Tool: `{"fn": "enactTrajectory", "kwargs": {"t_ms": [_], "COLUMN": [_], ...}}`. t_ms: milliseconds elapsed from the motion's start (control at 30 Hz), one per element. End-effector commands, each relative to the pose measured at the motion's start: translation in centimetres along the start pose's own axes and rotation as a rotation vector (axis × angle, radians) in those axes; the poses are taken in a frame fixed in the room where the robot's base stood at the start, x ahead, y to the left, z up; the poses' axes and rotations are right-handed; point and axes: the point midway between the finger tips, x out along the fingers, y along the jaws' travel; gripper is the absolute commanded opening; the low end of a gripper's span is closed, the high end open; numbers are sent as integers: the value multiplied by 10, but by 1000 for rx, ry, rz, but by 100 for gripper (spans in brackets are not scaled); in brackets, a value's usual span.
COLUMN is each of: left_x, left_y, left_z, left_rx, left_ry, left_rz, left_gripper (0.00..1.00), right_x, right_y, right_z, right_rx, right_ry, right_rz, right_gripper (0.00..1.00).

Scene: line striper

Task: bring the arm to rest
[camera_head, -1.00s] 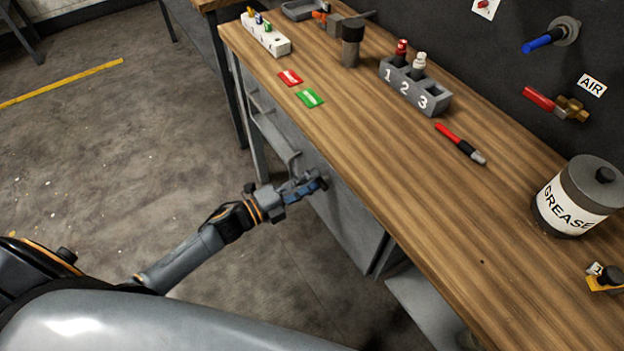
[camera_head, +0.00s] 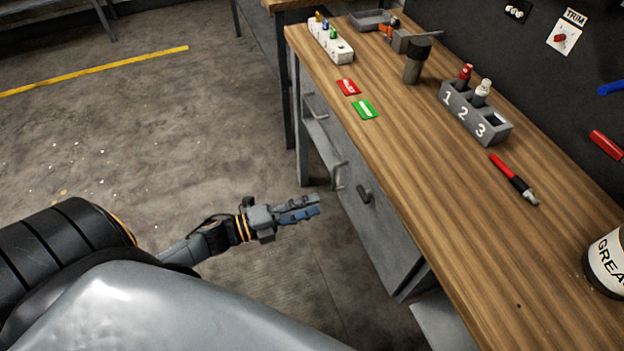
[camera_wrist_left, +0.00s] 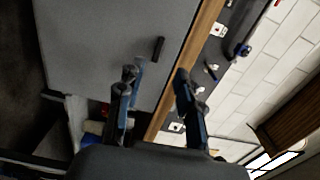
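My left gripper (camera_head: 318,205) hangs over the floor, left of the workbench's drawer front and below the tabletop. In the left wrist view its two fingers (camera_wrist_left: 156,80) stand apart with nothing between them, so it is open. It is apart from the dark handle (camera_head: 365,192) on the grey cabinet (camera_head: 375,232); the cabinet front also shows in the wrist view (camera_wrist_left: 105,45). My right gripper is not in view.
The wooden benchtop (camera_head: 440,230) carries a red-and-black marker (camera_head: 514,180), a numbered grey holder (camera_head: 475,112), red (camera_head: 348,87) and green (camera_head: 365,109) cards, and a grease can (camera_head: 605,262). Open floor (camera_head: 150,130) lies left of the bench.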

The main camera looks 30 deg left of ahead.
Motion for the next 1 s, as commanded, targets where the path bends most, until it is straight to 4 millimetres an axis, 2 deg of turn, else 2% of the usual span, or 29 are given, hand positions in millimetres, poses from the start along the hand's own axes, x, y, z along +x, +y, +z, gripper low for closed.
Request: {"fn": "enactTrajectory", "kwargs": {"t_ms": [267,367,467,533,600,667,700,767,833,900,1000], "left_x": [0,-4,-17,-33,-53,-73,-87,-109,-135,-161,-198], "left_y": [3,26,75,122,172,214,241,278,318,354,393], "left_z": [1,11,27,35,35,30,22,7,-17,-48,-97], "left_rx": [-10,-81,-236,-383,-541,-669,-754,-875,-1008,-1134,-1290], "left_ry": [-9,-70,-201,-324,-455,-564,-637,-744,-868,-990,-1158], "left_rz": [6,42,120,191,265,327,368,428,499,569,667], "left_gripper": [36,36,36,36,36,36,36,36,36,36,36], "right_x": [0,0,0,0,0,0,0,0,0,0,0], "right_y": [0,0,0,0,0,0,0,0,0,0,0], "right_z": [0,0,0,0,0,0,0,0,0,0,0], "right_rx": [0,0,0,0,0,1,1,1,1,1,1], "right_ry": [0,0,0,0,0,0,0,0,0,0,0], "right_rz": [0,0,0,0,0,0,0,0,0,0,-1], "right_gripper": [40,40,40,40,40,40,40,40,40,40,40]}}
